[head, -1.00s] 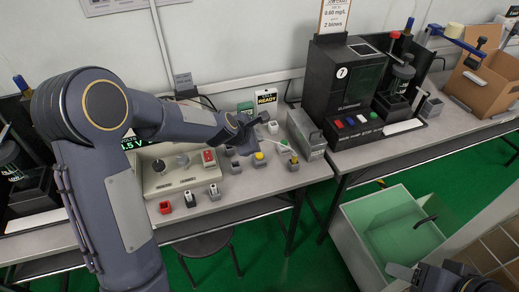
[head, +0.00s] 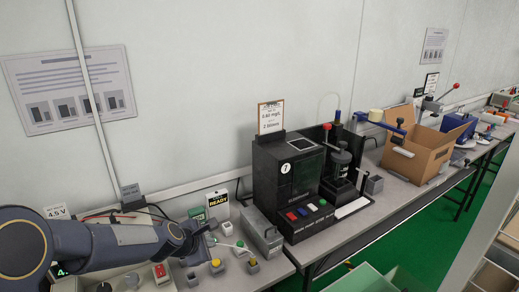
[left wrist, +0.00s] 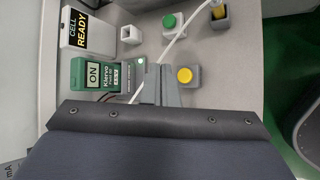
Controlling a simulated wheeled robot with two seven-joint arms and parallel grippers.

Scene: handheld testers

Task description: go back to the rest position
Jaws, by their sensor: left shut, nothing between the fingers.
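My left arm comes in from the left in the head view, and my left gripper (head: 207,238) is over the left bench, above the small button blocks. In the left wrist view its fingers (left wrist: 158,84) are shut and empty. My right gripper is not in view.
A white CELL READY box (left wrist: 85,32) and a green-button block (left wrist: 169,20) are near the left gripper. To the right stand a grey metal box (head: 262,235), a tall black machine (head: 280,180) and a cardboard box (head: 420,155). The air above the bench is clear.

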